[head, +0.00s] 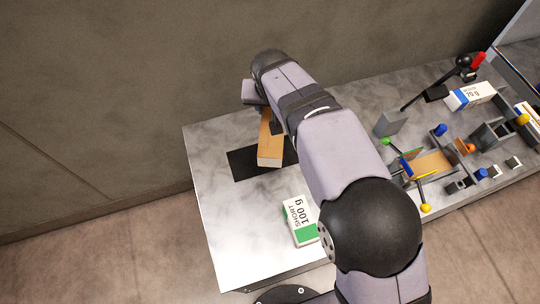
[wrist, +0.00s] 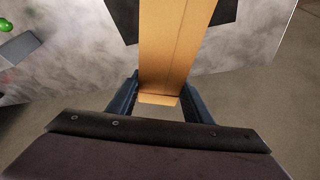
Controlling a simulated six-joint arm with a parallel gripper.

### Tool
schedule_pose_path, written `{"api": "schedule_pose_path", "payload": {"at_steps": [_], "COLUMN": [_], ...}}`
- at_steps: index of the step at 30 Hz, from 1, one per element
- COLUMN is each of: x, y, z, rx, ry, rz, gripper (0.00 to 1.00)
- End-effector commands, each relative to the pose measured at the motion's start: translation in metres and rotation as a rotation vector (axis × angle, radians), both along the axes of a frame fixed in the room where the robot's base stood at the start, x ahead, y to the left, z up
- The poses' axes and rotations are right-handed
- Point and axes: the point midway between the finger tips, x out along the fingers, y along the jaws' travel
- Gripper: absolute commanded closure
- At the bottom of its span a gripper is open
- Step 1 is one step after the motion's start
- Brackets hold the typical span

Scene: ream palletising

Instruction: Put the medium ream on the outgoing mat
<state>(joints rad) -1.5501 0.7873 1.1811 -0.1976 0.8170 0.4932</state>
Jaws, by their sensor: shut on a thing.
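A long brown ream (head: 270,148) is at the black mat (head: 240,165) on the left part of the table; no size label shows on it. My gripper (wrist: 160,92) is shut on the near end of this ream (wrist: 175,45) in the wrist view, one finger on each side. In the head view my arm hides most of the gripper and part of the mat. The mat also shows on both sides of the ream in the wrist view (wrist: 226,12). I cannot tell whether the ream rests on the mat or hangs just above it.
A white and green ream marked SHORT 100 g (head: 299,220) lies in front of the mat, beside my arm. A white and blue ream marked 70 g (head: 470,95) lies at the right. Several blocks and coloured knobs crowd the right side.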

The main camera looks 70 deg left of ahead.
Motion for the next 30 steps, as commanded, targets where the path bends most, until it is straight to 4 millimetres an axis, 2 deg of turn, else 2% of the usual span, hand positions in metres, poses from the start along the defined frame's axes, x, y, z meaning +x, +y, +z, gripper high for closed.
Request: {"api": "schedule_pose_path", "payload": {"at_steps": [8,19,30], "x": [-0.007,-0.007,-0.007], "y": [0.003,0.002,0.002], "z": [-0.003,-0.053,-0.067], "rx": [0.001,0.0,0.0], "ry": [0.0,0.001,0.0], "rz": [0.012,0.011,0.012], "gripper": [0.82,0.82,0.82]}}
